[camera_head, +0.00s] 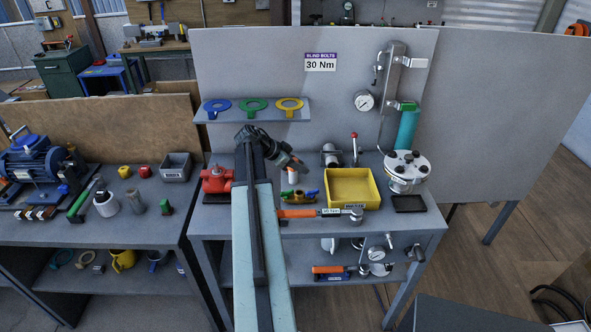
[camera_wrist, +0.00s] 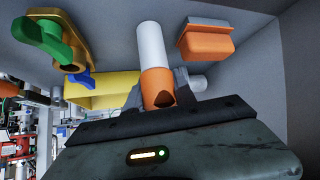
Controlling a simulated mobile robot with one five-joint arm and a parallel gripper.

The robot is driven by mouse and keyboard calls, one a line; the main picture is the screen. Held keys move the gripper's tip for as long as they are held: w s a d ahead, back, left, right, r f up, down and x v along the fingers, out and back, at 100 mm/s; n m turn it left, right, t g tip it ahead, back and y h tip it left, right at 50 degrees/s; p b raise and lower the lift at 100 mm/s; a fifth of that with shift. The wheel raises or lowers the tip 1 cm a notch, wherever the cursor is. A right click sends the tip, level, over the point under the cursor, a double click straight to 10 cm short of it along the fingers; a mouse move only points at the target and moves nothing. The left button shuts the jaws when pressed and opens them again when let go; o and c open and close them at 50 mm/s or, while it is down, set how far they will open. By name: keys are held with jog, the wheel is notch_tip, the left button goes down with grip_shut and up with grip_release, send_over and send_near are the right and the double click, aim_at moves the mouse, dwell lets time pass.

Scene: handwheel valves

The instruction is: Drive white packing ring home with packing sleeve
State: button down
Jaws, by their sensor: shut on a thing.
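My gripper (camera_head: 286,163) is over the middle of the workbench, in front of the grey back panel. In the wrist view its fingers (camera_wrist: 156,90) are shut on the orange part of a white and orange cylinder, which looks like the packing sleeve (camera_wrist: 151,46). The sleeve's white part extends away from the fingers. The sleeve also shows below my gripper in the head view (camera_head: 292,175). A brass valve body (camera_head: 298,195) with green and blue handles lies just below it there; it is at upper left in the wrist view (camera_wrist: 69,50). I cannot make out the white packing ring.
A yellow bin (camera_head: 352,188) stands right of the brass valve, with an orange-handled wrench (camera_head: 305,213) in front. A red valve body (camera_head: 216,180) is to the left. A flanged round vessel (camera_head: 406,170) stands at the right. A shelf (camera_head: 235,109) holds coloured rings.

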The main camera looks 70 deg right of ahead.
jog(key=shift+r+p, duration=0.55)
jog(key=shift+r, duration=0.05)
jog(key=w+a+r+p, duration=0.2)
jog(key=a, duration=0.5)
jog(key=w+a+r+p, duration=0.1)
jog(key=w+a, duration=0.2)
jog(key=a, duration=0.5)
jog(key=shift+w+r+p, duration=0.3)
jog(key=shift+r+p, duration=0.1)
jog(key=c, duration=1.9)
grip_release()
grip_shut()
jog(key=shift+r, duration=0.1)
